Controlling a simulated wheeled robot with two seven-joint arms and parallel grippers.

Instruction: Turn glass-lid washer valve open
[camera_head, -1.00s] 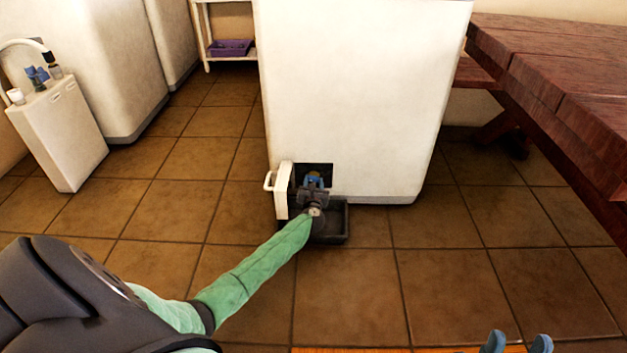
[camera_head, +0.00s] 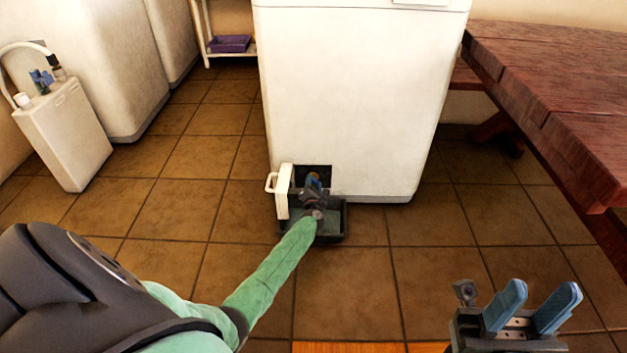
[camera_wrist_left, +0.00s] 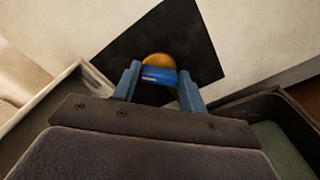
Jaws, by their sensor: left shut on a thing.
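The white washer (camera_head: 350,95) stands ahead of me, with a dark square opening low on its front. In that opening is the valve, a blue and orange knob (camera_wrist_left: 158,70) in the left wrist view. My left gripper (camera_head: 314,180) reaches into the opening and is shut on the valve, one blue finger on each side of it. The gripper and wrist partly cover the valve in the head view. The small white hatch door (camera_head: 284,190) stands open at the left of the opening. My right gripper (camera_head: 531,308) is open and empty at the lower right.
A dark tray (camera_head: 331,233) lies on the floor under the opening, below my left wrist. A wooden table (camera_head: 560,80) stands at the right. A white container with a hose (camera_head: 65,135) stands at the left. The tiled floor between is clear.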

